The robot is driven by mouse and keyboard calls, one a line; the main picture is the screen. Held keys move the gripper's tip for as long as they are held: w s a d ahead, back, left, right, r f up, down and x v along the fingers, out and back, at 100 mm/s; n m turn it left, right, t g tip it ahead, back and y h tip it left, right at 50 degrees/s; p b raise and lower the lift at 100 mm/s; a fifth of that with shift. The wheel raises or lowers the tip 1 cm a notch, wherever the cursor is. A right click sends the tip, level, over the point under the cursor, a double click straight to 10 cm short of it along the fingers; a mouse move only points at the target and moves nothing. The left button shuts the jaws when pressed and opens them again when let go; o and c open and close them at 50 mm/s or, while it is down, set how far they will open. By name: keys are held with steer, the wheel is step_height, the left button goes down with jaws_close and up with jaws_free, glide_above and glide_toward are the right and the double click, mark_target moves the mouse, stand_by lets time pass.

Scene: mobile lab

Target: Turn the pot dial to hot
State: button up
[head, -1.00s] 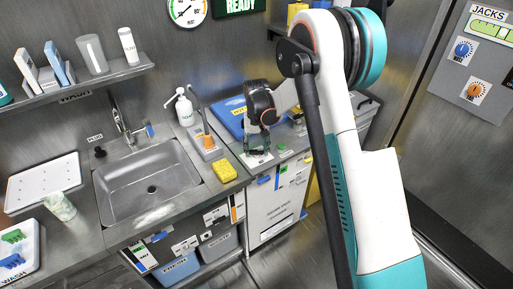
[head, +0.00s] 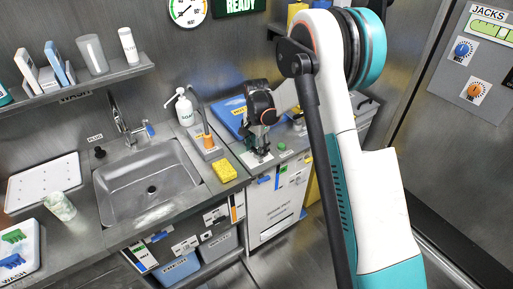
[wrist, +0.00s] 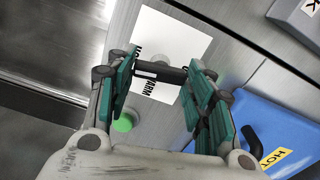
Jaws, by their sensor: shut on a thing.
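The pot dial (wrist: 160,73) is a black bar with a pale mark near its left end, lying across a white label plate (wrist: 178,30). The word WARM shows on the plate beside the dial, and another word is partly hidden by a finger. My gripper (wrist: 161,76) is shut on the dial, with a green-padded finger at each end of the bar. In the head view my gripper (head: 260,150) points down at the counter right of the sink, and the dial is mostly hidden there.
A green button (wrist: 124,122) sits close to my left finger in the wrist view. A blue board (wrist: 265,130) with a HOT tag lies to the right. In the head view, a yellow sponge (head: 224,172) and a soap bottle (head: 185,108) stand left of my gripper.

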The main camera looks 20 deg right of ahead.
mark_target(256, 150)
steer(key=shift+m, duration=0.9)
steer(key=o, duration=1.1)
steer(key=shift+c, duration=0.2)
steer(key=shift+r, duration=0.1)
step_height(256, 150, up, 12)
